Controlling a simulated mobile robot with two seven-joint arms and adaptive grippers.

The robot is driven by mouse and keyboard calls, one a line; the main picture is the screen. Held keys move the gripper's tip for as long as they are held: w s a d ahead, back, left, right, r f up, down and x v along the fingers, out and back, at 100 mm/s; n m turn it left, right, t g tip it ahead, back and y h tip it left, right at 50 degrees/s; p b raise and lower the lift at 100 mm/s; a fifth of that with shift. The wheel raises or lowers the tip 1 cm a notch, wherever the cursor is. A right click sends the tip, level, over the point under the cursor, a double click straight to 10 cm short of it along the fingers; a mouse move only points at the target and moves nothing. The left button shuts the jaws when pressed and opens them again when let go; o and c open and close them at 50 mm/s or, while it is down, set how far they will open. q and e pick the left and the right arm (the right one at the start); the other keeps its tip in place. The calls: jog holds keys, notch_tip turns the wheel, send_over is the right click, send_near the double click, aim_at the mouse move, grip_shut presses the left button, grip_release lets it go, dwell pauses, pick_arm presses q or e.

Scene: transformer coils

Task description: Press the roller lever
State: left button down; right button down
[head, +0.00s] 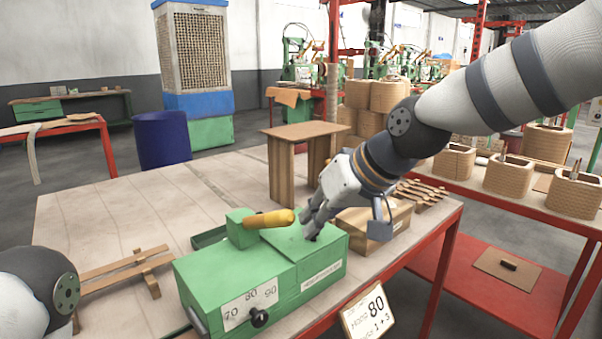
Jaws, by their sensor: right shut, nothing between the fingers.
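A green metal machine box (235,290) stands on the near part of the wooden table. Its front carries a white label reading 70 80 90 and a black knob (259,317). A yellow-orange roller (269,219) lies across the top, joined to a green block (241,228). My right gripper (309,230) comes in from the upper right. It is shut and empty, its fingers pointing down over the box's right top, just right of the roller. Whether the fingertips touch the box I cannot tell. My left arm shows at the lower left edge; its gripper is out of view.
Wooden slats (124,268) lie to the left.

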pick_arm(q)
jog(key=shift+w+r, duration=0.15)
jog(key=shift+w, duration=0.1)
pick_arm(e)
notch_tip(320, 180, up, 14)
jog(key=n+t, duration=0.1)
jog(key=shift+s+a+r+t+y, duration=0.15)
jog(key=shift+s+a+t+y, duration=0.15)
jog(key=shift+a+y, duration=0.1)
send_over(262, 221)
jog(key=d, duration=0.3)
notch_tip(262, 221, down, 9)
jog(key=shift+s+d+f, duration=0.3)
jog(key=shift+f, duration=0.1)
jog(key=shift+w+f, duration=0.1)
jog(key=shift+f, duration=0.1)
